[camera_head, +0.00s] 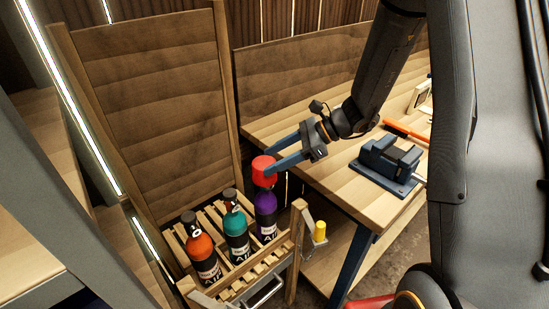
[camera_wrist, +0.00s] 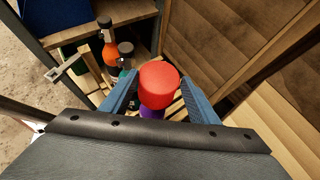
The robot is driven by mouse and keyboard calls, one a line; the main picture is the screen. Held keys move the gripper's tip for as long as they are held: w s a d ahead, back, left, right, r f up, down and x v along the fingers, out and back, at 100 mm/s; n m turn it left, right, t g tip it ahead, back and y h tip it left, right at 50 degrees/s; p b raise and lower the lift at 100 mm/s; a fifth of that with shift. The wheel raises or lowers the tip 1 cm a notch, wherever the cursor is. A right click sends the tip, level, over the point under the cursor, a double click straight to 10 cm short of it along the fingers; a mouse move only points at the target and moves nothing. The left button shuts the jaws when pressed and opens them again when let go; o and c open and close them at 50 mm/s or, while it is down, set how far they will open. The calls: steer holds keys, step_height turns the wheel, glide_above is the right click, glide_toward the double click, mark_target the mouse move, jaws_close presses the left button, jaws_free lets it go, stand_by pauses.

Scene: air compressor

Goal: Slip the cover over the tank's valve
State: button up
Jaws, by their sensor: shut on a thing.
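The red cover (camera_head: 264,170) is held in my gripper (camera_head: 275,158) at the top of the purple tank (camera_head: 266,214). My gripper's blue fingers are shut on the cover, and no valve shows on the purple tank because the cover hides its top. In the wrist view the red cover (camera_wrist: 158,84) sits between my fingers (camera_wrist: 158,88), with a bit of the purple tank (camera_wrist: 151,113) below it. I cannot tell how far down the cover sits. The teal tank (camera_head: 236,232) and the orange tank (camera_head: 201,249) stand beside it with dark valves bare.
The tanks stand in a slatted wooden crate (camera_head: 238,290). To the right is a wooden workbench (camera_head: 352,185) with a blue vise (camera_head: 388,163) and an orange-handled tool (camera_head: 404,132). A yellow object (camera_head: 320,231) is near the crate's right post. A wooden panel stands behind the crate.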

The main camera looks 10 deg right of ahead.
steer(key=shift+f, duration=0.15)
steer(key=shift+f+b, duration=0.85)
steer(key=shift+f, duration=0.35)
steer(key=o, duration=1.1)
steer(key=shift+o, duration=0.2)
steer(key=b+v, duration=0.2)
steer(key=v, duration=0.6)
steer(key=shift+a, duration=0.1)
